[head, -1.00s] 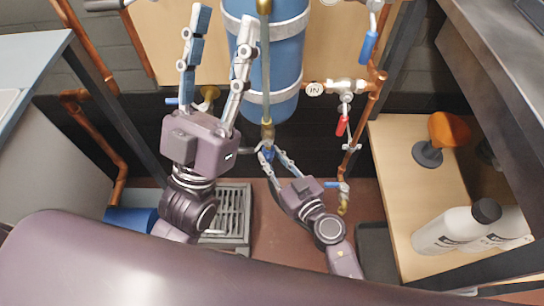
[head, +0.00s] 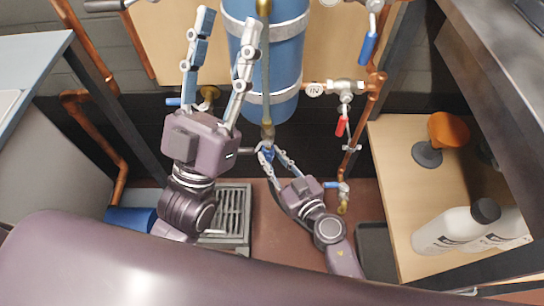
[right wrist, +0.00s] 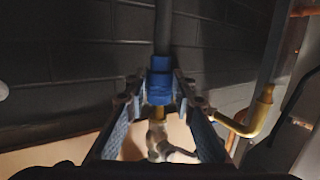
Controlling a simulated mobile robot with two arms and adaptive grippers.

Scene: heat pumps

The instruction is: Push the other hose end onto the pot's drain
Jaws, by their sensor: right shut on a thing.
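The blue pot (head: 268,60) with pale bands stands upright at top centre in the head view. A brass fitting at its drain (head: 267,129) shows below it. My right gripper (head: 266,153) is just under this fitting. In the right wrist view its fingers are shut on the blue hose end (right wrist: 160,85), with the dark hose (right wrist: 163,28) running from it. A brass fitting (right wrist: 157,113) lies in line with the hose end; I cannot tell how far they overlap. My left gripper (head: 229,20) is open and empty, in front of the pot's left side.
Copper pipes with a red-handled valve (head: 341,126) stand right of the pot. A wooden shelf (head: 395,160) at right holds white bottles (head: 445,230) and an orange-topped object (head: 447,130). A grey floor grate (head: 232,213) lies below my left arm.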

